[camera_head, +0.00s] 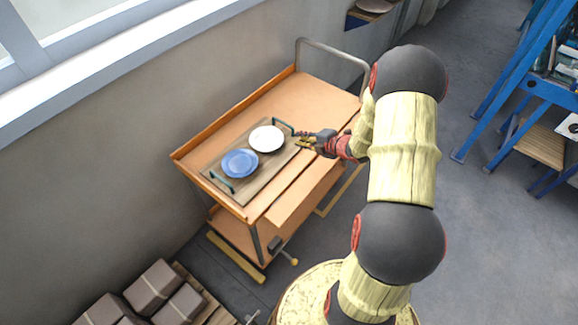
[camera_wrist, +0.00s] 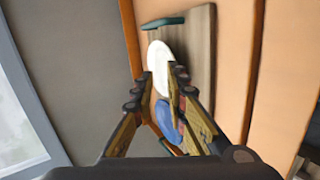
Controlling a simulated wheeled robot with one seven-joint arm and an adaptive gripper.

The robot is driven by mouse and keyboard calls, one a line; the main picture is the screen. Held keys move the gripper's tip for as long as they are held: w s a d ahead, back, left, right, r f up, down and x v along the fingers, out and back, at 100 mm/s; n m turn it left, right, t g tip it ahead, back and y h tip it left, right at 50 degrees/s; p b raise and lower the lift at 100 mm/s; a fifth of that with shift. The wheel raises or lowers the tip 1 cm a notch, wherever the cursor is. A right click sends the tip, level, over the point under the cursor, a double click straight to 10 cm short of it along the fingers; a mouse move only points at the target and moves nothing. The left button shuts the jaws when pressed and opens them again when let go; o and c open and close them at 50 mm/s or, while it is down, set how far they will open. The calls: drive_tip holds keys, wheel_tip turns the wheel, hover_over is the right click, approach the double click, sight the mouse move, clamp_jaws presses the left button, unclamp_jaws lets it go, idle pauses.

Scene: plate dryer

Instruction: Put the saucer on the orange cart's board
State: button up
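A white saucer-like dish (camera_head: 266,138) lies on the wooden board (camera_head: 236,196) with green handles, on the orange cart (camera_head: 318,92). A blue dish (camera_head: 240,163) lies beside it, nearer the board's left end. My gripper (camera_head: 300,139) is just right of the white dish, over the board's right edge, and looks apart from it. In the wrist view the fingers (camera_wrist: 160,80) are spread with nothing gripped. The white dish (camera_wrist: 158,62) shows beyond and between the fingertips, and the blue dish (camera_wrist: 165,118) is partly hidden by the right finger.
The cart stands along a grey wall (camera_head: 130,130) under a window. Its metal handle (camera_head: 335,46) rises at the far end. Cartons (camera_head: 152,286) lie at the lower left. A blue rack (camera_head: 500,80) stands at the right. The cart top beyond the board is clear.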

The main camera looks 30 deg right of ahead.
wheel_tip(320, 180, up, 15)
drive_tip(key=w+m+g+h, duration=0.1)
drive_tip(key=w+m+h, duration=0.1)
drive_tip(key=m+h, duration=0.3)
drive_tip(key=s+a+r+m+g+h, duration=0.1)
drive_tip(key=s+a+r+m+g, duration=0.1)
drive_tip(key=s+a+r+m, duration=0.75)
drive_tip(key=s+a+r+m+g+y, duration=0.1)
drive_tip(key=s+a+r+m, duration=0.1)
drive_tip(key=s+a, duration=0.5)
drive_tip(key=s+a+r+m+g+y, duration=0.2)
drive_tip(key=s+a+m, duration=0.2)
drive_tip(key=s+a, duration=0.4)
drive_tip(key=s, duration=0.6)
drive_tip(key=shift+s+a+r+y, duration=0.2)
drive_tip(key=shift+s+r+y, duration=0.05)
drive_tip(key=shift+s+y, duration=0.1)
drive_tip(key=shift+c, duration=0.5)
